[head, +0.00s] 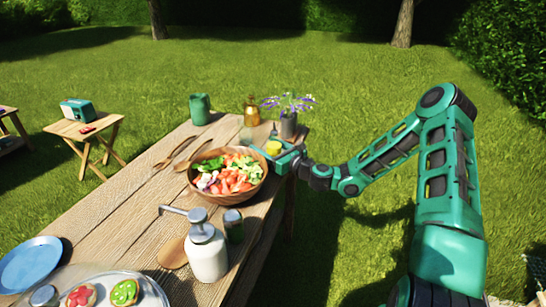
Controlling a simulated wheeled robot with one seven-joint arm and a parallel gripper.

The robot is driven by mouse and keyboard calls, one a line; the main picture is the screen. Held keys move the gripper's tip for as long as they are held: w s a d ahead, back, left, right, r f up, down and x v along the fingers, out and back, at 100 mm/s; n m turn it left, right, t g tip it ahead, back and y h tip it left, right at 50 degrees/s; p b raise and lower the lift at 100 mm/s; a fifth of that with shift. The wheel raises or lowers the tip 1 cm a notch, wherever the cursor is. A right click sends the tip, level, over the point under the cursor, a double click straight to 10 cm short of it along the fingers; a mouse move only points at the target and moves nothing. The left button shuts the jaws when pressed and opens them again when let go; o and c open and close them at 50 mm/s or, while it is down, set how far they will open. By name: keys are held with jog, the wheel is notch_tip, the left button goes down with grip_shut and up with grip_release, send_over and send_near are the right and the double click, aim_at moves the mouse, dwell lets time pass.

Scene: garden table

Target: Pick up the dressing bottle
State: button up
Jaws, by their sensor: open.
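My gripper (264,145) is open at the far right edge of the table, just behind the salad bowl, its fingers pointing left. A small yellow thing (273,147) shows between or right beside the fingers; I cannot tell which, nor whether they touch it. It may be the dressing bottle, but most of it is hidden by the gripper. An amber bottle (251,112) stands upright farther back, apart from the gripper, and could also be the dressing bottle. A white pump bottle (207,252) stands upright near the front of the table.
A wooden salad bowl (228,198) stands close in front of the gripper. A flower vase (288,124) stands behind it at the right edge. A green pitcher (200,109), a dark jar (233,226), a blue plate (30,264) and a silver tray (150,298) are on the table.

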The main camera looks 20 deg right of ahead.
jog(key=shift+c, duration=0.2)
jog(key=c, duration=1.3)
